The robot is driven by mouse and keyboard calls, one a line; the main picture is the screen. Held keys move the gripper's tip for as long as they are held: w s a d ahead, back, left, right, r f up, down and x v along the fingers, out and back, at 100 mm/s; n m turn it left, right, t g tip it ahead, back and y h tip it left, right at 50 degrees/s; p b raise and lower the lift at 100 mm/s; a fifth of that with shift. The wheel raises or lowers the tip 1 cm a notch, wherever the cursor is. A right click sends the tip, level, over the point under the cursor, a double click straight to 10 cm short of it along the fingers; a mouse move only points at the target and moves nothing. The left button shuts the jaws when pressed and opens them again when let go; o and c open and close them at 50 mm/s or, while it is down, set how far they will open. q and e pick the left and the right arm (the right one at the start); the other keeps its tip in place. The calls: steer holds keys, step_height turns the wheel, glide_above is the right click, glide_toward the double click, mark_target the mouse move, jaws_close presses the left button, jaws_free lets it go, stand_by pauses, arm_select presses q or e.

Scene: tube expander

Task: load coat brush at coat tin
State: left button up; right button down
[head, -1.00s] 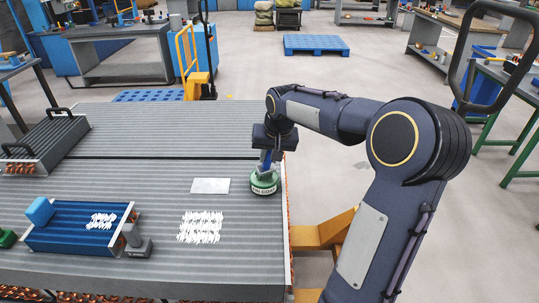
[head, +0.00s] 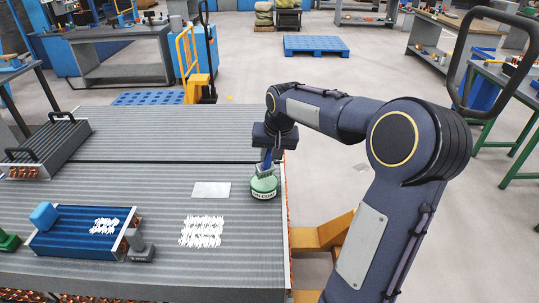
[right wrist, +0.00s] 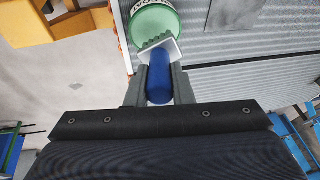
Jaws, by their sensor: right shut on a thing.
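The coat tin (head: 264,188) is a green round tin with a white label, standing near the right edge of the ridged grey table. It also shows at the top of the right wrist view (right wrist: 154,20). My right gripper (head: 268,158) is above the tin, shut on the blue handle of the coat brush (right wrist: 159,80). The brush's pale, flat head (right wrist: 160,50) is at the tin's edge in the wrist view. My left gripper is not in view.
A blue finned block (head: 76,232) and a grey tool (head: 139,247) are at front left. A handled grey finned block (head: 46,150) is at far left.

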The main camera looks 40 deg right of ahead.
steer(key=shift+r+p, duration=1.65)
steer(key=shift+r, duration=0.7)
steer(key=shift+f, duration=0.1)
